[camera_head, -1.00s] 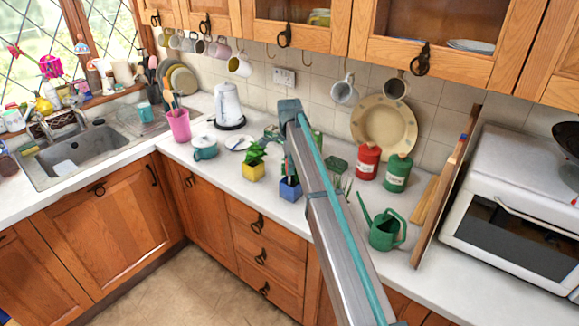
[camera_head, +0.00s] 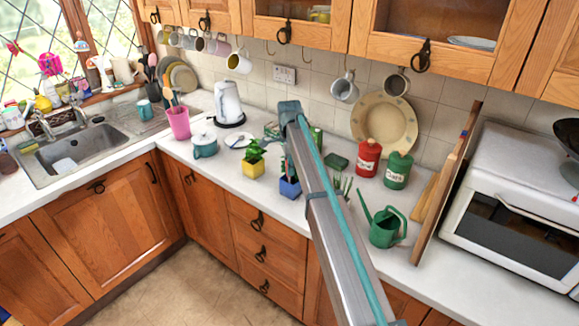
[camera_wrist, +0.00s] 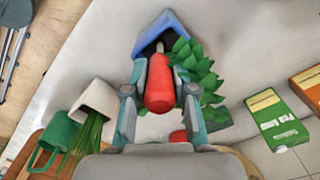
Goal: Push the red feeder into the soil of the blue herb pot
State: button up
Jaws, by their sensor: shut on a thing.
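In the wrist view, my gripper (camera_wrist: 160,108) is shut on the red feeder (camera_wrist: 159,85), a rounded red body with a pale narrow tip. The tip points at the open top of the blue herb pot (camera_wrist: 145,28) and overlaps its dark soil. I cannot tell whether it touches the soil. The herb's green leaves (camera_wrist: 197,72) lie just right of the feeder. In the head view the blue pot (camera_head: 290,188) stands on the worktop, partly hidden by my arm; my gripper and the feeder are hidden there.
A yellow pot (camera_head: 253,169) stands left of the blue pot. A white pot with grassy leaves (camera_wrist: 98,98) and a green watering can (camera_head: 385,230) are on the other side. Red (camera_head: 367,158) and green (camera_head: 397,171) canisters stand behind, near the tiled wall.

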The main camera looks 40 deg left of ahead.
jog(key=shift+f+b, duration=0.45)
jog(key=shift+f, duration=1.05)
jog(key=o, duration=0.9)
jog(key=shift+o, duration=0.2)
jog(key=shift+r, duration=0.1)
notch_tip(320, 180, up, 12)
jog(key=shift+f, duration=0.1)
jog(key=shift+f, duration=0.1)
